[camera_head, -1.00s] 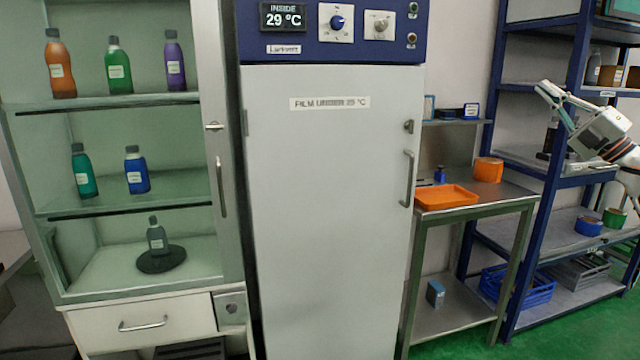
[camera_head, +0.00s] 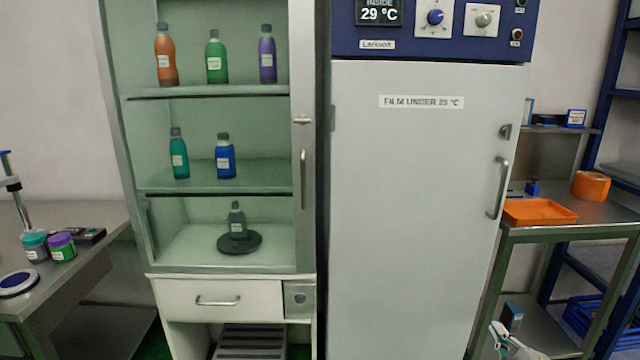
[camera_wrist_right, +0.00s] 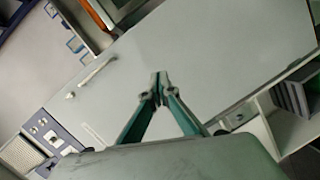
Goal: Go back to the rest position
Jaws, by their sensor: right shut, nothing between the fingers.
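My right gripper (camera_head: 504,340) shows at the bottom right of the head view, low in front of the cabinet and the steel side table. In the right wrist view its two green fingers (camera_wrist_right: 158,88) meet at the tips with nothing between them. The tall white cabinet (camera_head: 415,200) labelled film under 25 °C has its door shut, and its display reads 29 °C. In the wrist view its door (camera_wrist_right: 200,65) fills much of the picture behind the fingers. My left gripper is not in view.
A glass-fronted cabinet holds several bottles, among them an orange one (camera_head: 166,58) and a dark one on a black disc (camera_head: 240,243). A bench (camera_head: 75,275) with jars stands left.

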